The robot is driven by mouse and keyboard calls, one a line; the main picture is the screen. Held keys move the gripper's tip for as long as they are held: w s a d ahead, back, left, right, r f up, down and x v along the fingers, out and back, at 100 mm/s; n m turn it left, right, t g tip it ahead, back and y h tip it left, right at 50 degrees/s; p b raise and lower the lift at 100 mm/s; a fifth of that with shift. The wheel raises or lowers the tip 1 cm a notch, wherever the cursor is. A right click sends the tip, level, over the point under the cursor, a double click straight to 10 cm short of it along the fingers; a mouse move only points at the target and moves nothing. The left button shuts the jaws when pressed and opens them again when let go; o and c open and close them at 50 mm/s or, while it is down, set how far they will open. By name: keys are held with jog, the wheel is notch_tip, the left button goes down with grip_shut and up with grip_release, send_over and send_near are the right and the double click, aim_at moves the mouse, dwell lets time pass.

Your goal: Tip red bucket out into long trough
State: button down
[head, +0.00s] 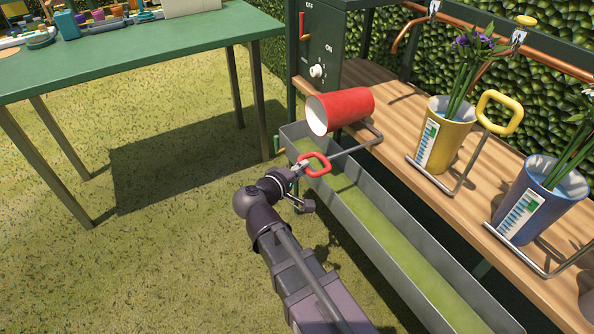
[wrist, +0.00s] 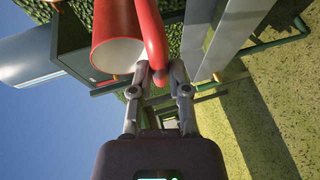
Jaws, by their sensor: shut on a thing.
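The red bucket (head: 345,108) lies tipped on its side at the left end of the wooden shelf, its white mouth facing left and down over the long trough. It also shows in the wrist view (wrist: 116,35). A wire arm joins it to a red handle loop (head: 327,166). My gripper (head: 304,166) is shut on this red handle, also seen between the fingers in the wrist view (wrist: 159,77). The long grey trough (head: 395,270) runs below the shelf's front edge and holds greenish liquid.
A yellow bucket (head: 445,138) and a blue bucket (head: 535,205), both with flowers, stand on the wooden shelf (head: 400,95). A switch box (head: 322,45) stands behind the red bucket. A green table (head: 130,55) is at upper left. Grass between is clear.

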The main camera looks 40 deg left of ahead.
jog(key=shift+s+a+f+b, duration=0.1)
jog(key=shift+a+f+b, duration=0.05)
jog(key=shift+f+b, duration=0.7)
jog(key=shift+a+f+b, duration=0.1)
jog(key=shift+f+b, duration=0.5)
jog(key=shift+f, duration=0.3)
jog(key=c, duration=0.6)
grip_release()
jog(key=shift+d, duration=0.1)
jog(key=shift+s, duration=0.1)
